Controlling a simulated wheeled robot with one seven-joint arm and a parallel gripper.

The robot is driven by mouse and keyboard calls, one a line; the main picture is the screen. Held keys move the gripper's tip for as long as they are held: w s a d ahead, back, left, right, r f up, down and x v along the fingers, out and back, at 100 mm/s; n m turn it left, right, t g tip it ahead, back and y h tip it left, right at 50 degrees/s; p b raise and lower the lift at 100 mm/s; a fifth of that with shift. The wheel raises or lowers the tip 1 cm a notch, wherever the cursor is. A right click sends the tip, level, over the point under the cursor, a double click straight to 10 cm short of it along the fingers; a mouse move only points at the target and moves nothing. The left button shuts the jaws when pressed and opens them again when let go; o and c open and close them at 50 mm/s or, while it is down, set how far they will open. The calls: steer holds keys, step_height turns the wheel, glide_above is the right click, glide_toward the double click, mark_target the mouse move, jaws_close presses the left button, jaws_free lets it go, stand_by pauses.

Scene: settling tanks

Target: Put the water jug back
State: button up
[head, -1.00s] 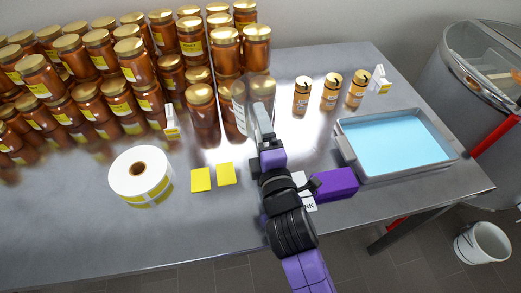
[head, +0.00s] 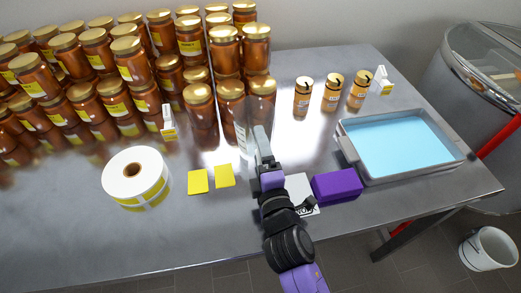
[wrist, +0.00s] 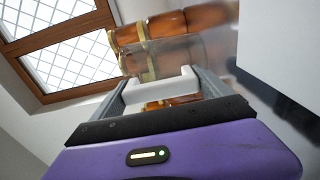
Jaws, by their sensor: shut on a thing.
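The water jug (head: 262,106) is clear and see-through, so its outline is faint. In the head view it is upright in front of the right end of the jar stacks. My gripper (head: 259,138) is shut on the jug's handle from the near side. The wrist view shows the pale handle (wrist: 160,90) between the two fingers, with the clear body (wrist: 180,56) beyond it and amber jars behind. I cannot tell whether the jug's base touches the table. A white card (head: 299,186) with dark lettering lies right of my arm, partly hidden by it.
Stacked honey jars (head: 130,60) fill the back left of the steel table (head: 240,225). A label roll (head: 136,176) and yellow cards (head: 198,181) lie left of my arm. A purple block (head: 337,185), three small jars (head: 331,92) and a blue-filled tray (head: 362,172) are to the right.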

steer(key=o, duration=1.9)
steer(key=shift+f, duration=0.15)
steer(key=shift+r, duration=0.3)
steer(key=b+v, duration=0.2)
steer(key=v, duration=1)
steer(key=shift+f, duration=0.1)
